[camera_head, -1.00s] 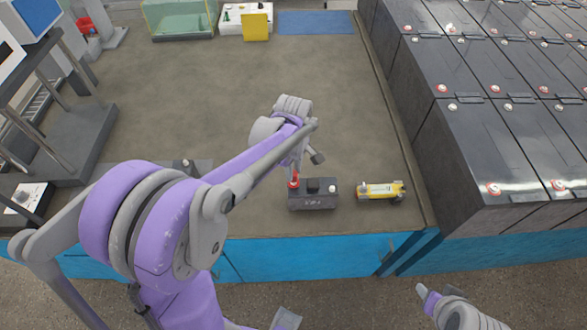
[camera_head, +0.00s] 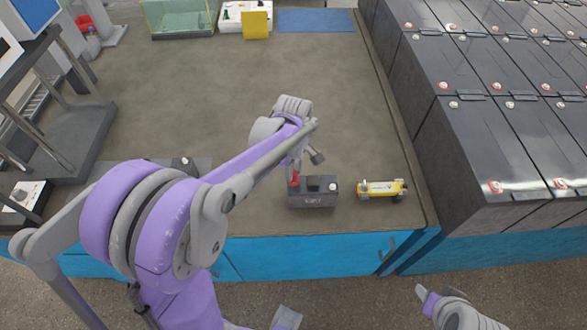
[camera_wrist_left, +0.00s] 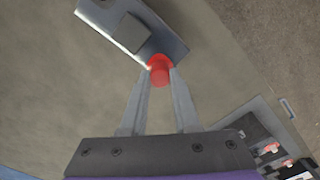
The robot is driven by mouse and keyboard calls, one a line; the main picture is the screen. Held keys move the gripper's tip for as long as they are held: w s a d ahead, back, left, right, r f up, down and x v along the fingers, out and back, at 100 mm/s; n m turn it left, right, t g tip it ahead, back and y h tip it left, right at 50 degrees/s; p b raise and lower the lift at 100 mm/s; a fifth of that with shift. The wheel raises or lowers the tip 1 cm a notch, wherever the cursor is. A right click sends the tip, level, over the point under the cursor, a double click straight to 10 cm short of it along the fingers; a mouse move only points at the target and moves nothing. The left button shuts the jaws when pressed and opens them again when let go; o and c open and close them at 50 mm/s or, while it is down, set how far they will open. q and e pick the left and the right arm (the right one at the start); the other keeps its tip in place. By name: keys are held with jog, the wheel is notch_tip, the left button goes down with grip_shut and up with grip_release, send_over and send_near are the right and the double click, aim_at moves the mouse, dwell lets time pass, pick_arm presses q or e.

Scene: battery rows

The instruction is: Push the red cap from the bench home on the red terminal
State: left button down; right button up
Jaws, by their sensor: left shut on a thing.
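The red cap (camera_head: 293,181) is upright at the left end of the small dark battery (camera_head: 315,200) on the bench. My left gripper (camera_head: 294,172) is above that end, shut on the cap. In the left wrist view the cap (camera_wrist_left: 160,73) is between the two fingertips (camera_wrist_left: 159,84), against the corner of the battery (camera_wrist_left: 168,38). The red terminal is hidden under the cap, so I cannot tell how far down it sits. My right gripper (camera_head: 428,293) is at the lower right, away from the bench top, and its fingers are not clear.
A yellow cylindrical tool (camera_head: 381,189) lies just right of the battery. Rows of large black batteries (camera_head: 500,150) stand beyond the bench's right edge. A blue mat (camera_head: 315,22) and a glass box (camera_head: 178,18) are at the back. The middle of the bench (camera_head: 220,90) is clear.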

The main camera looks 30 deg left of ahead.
pick_arm(q)
jog(key=shift+f+b, duration=0.3)
jog(key=shift+f, duration=0.2)
pick_arm(e)
jog(key=shift+s+f, duration=0.1)
jog(key=shift+f, duration=0.3)
dwell(0.4)
pick_arm(q)
jog(key=c, duration=0.6)
grip_release()
jog(key=shift+o, duration=0.3)
jog(key=o, duration=0.5)
jog(key=shift+c, duration=0.2)
jog(key=shift+r, duration=0.1)
pick_arm(e)
jog(key=shift+r, duration=0.1)
pick_arm(q)
jog(key=shift+r+p, duration=1.9)
jog(key=shift+r, duration=1.55)
pick_arm(e)
jog(key=shift+w+r, duration=0.3)
jog(key=shift+r, duration=0.5)
jog(key=shift+w+r, duration=0.3)
jog(key=shift+r, duration=0.55)
jog(key=shift+w+r, duration=0.3)
jog(key=shift+r, duration=0.5)
